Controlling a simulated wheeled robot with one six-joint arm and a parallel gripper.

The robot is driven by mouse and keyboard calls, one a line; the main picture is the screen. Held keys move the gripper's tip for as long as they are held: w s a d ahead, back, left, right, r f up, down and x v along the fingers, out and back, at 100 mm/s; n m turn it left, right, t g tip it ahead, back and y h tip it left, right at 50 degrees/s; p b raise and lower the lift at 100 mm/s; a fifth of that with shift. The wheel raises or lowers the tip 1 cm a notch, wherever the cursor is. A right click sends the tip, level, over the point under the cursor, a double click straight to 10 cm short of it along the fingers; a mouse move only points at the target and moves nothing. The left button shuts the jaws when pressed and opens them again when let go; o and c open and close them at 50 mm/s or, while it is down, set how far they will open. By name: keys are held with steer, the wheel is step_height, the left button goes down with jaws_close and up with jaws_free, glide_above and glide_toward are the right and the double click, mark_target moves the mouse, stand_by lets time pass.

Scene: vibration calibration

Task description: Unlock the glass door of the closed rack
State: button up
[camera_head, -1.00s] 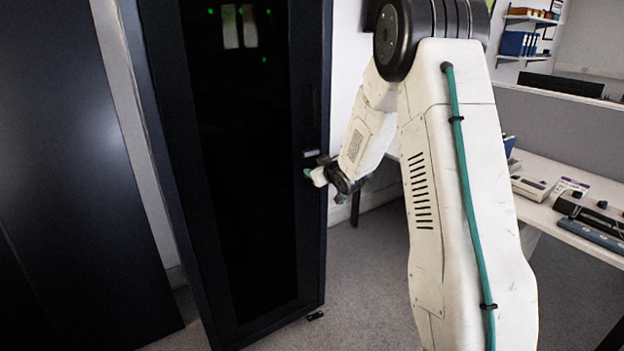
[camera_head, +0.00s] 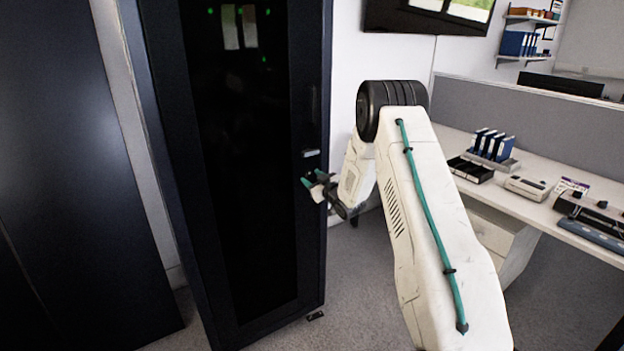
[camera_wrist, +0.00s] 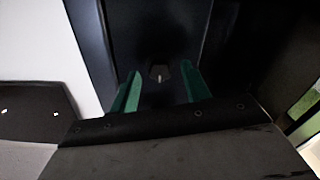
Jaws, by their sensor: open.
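The closed rack (camera_head: 170,130) is a tall dark cabinet with a dark glass door (camera_head: 240,170). Its door appears shut. A small lock (camera_wrist: 159,74) with a pale upright piece at its centre shows on the dark door frame in the wrist view. My gripper (camera_head: 313,178) is at the right edge of the door, just below a small light-coloured plate (camera_head: 311,153). In the wrist view its two green fingers (camera_wrist: 160,88) are apart, with the lock between and beyond them. Nothing is held. I cannot tell whether the fingertips touch the door frame.
A white desk (camera_head: 540,210) on the right carries blue binders (camera_head: 490,143), a black tray (camera_head: 470,170) and devices. A dark panel (camera_head: 75,170) stands left of the rack. A small dark object (camera_head: 315,316) lies on the grey floor by the rack's foot.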

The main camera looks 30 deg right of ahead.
steer(key=shift+w, duration=0.3)
steer(key=c, duration=1)
